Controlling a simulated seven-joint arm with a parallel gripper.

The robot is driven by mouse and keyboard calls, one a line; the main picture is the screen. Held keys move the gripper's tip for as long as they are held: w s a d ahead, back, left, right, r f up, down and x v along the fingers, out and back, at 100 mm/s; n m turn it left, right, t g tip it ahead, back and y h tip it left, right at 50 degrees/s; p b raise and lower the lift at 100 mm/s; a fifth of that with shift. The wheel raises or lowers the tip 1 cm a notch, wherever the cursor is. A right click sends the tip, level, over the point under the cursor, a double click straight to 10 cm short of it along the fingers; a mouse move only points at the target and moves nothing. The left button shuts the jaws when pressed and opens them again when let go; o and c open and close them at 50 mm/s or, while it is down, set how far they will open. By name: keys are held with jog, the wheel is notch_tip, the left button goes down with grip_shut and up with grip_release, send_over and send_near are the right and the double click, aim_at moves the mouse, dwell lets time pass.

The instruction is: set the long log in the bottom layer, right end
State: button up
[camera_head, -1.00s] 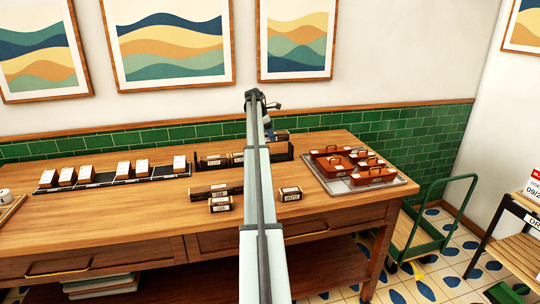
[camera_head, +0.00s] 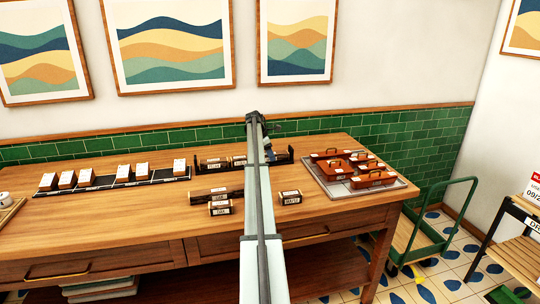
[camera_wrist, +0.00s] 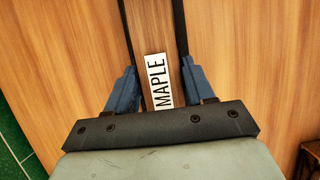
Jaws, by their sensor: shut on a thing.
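My gripper (camera_wrist: 155,90) is shut on a dark brown log (camera_wrist: 155,35) with a white MAPLE label, one blue finger on each side. In the wrist view the log lies between the two black side rails of a rack (camera_wrist: 126,20). Its far end is out of frame, so I cannot tell its full length. In the head view the black rack (camera_head: 290,152) stands toward the back of the table, and my gripper (camera_head: 272,156) is low at its right end, partly hidden by my arm. Two logs sit in the rack's left part (camera_head: 213,164).
A long dark log (camera_head: 208,194) and two short logs (camera_head: 220,207) (camera_head: 291,197) lie in front of the rack. A tray (camera_head: 400,186) with red-brown lidded boxes stands at the right. A row of labelled blocks (camera_head: 122,173) stands at the left. The table front is clear.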

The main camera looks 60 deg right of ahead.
jog(key=shift+f, duration=0.1)
jog(key=o, duration=1.2)
jog(key=v, duration=1.2)
